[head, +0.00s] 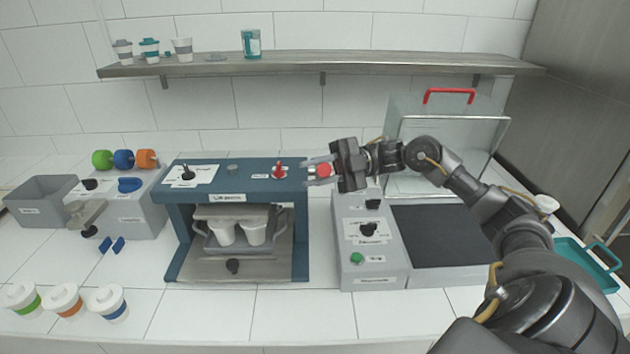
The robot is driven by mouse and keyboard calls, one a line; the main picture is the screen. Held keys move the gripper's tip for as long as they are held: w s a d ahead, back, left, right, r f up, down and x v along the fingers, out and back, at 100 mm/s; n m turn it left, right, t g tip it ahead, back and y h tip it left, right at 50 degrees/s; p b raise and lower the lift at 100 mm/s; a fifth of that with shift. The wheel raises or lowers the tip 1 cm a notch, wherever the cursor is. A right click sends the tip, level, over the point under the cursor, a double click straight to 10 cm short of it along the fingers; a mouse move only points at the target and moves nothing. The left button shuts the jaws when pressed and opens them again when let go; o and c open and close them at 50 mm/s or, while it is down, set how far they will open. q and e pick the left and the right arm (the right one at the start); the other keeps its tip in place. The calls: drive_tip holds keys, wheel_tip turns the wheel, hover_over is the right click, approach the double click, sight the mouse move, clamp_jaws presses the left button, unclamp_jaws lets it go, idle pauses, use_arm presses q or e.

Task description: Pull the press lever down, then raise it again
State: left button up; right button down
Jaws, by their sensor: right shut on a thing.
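The blue press machine (235,175) stands in the middle of the counter. The red knob of the press lever (323,170) is at the machine's upper right side, level with its top. My right gripper (318,172) reaches in from the right and is shut on this knob. The fingers and the machine's side hide most of the lever's arm. Two white cups (238,233) stand in a grey holder inside the machine's open front. My left gripper is out of view.
A grey box with a dark panel and a clear, red-handled lid (448,97) stands on the right. A grey unit with coloured knobs (140,205) and a grey bin (40,200) stand on the left. Lidded cups (65,300) line the front left. A shelf (320,65) runs above.

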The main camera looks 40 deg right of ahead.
drive_tip(key=shift+w+d+r+m, duration=0.2)
drive_tip(key=shift+w+r+m, duration=0.1)
drive_tip(key=shift+r, duration=0.4)
drive_tip(key=c, duration=1.2)
unclamp_jaws()
drive_tip(key=shift+o, duration=0.2)
drive_tip(key=shift+d+f, duration=0.1)
drive_tip(key=shift+f, duration=0.1)
drive_tip(key=shift+d+f, duration=0.1)
drive_tip(key=shift+d, duration=0.15)
drive_tip(key=b+v, duration=0.4)
drive_tip(key=v, duration=0.6)
drive_tip(key=shift+s+b, duration=0.2)
drive_tip(key=shift+b, duration=0.2)
